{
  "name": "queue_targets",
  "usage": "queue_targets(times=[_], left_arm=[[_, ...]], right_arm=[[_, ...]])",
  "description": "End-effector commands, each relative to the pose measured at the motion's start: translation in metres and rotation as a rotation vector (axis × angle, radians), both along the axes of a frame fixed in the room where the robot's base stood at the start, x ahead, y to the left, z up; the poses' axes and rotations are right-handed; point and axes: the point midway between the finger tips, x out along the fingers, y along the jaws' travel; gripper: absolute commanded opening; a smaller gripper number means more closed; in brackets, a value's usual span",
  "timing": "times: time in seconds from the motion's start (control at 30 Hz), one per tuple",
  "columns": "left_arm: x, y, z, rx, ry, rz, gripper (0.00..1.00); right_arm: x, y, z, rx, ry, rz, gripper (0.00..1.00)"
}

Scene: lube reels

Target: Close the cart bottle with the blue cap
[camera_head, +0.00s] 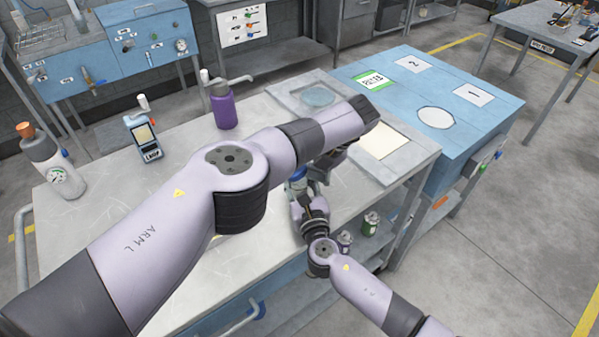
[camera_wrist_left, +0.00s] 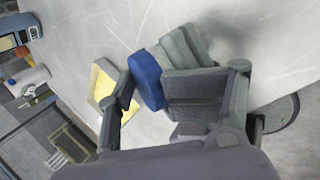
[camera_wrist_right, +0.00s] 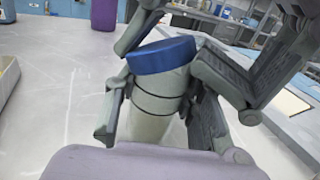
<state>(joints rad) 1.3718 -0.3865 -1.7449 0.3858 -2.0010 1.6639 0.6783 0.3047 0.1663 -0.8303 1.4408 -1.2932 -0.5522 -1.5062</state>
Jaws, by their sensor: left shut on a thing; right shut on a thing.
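The pale grey cart bottle (camera_wrist_right: 152,108) is between the fingers of my right gripper (camera_wrist_right: 158,118), which is shut on it. The blue cap (camera_wrist_right: 162,55) sits on top of the bottle, in line with it; I cannot tell how tightly it is seated. My left gripper (camera_wrist_left: 150,85) is shut on the blue cap (camera_wrist_left: 147,78), coming in from above. In the head view the cap (camera_head: 297,174) shows only partly, beside my left gripper (camera_head: 318,170). My right gripper (camera_head: 308,212) is below it, and most of the bottle is hidden there.
A purple bottle (camera_head: 224,106), a handheld device (camera_head: 143,133) and a grey bottle with an orange top (camera_head: 52,163) stand on the metal cart top (camera_head: 115,235). A framed tray (camera_head: 398,146) is at the right. Small cans (camera_head: 370,223) stand below.

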Motion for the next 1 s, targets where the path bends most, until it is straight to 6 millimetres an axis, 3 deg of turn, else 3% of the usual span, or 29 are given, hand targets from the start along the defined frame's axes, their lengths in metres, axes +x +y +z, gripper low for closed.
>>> queue_targets(times=[0.03, 0.27, 0.3, 0.57, 1.0], left_arm=[[-0.0048, -0.0094, -0.0042, -0.019, 0.011, -0.014, 0.26], [-0.0052, -0.0103, -0.0045, -0.020, 0.011, -0.016, 0.30], [-0.0052, -0.0104, -0.0045, -0.021, 0.011, -0.016, 0.52], [-0.0046, -0.0095, -0.0038, -0.019, 0.009, -0.015, 0.70], [-0.0022, -0.0040, -0.0022, -0.009, 0.006, -0.006, 0.71]], right_arm=[[-0.0027, 0.0091, 0.0029, 0.007, -0.003, 0.020, 0.00], [-0.0032, 0.0107, 0.0034, 0.009, -0.004, 0.023, 0.00], [-0.0032, 0.0109, 0.0036, 0.009, -0.004, 0.023, 0.00], [-0.0030, 0.0103, 0.0038, 0.007, -0.004, 0.022, 0.00], [-0.0011, 0.0050, 0.0029, 0.004, -0.004, 0.010, 0.00]])
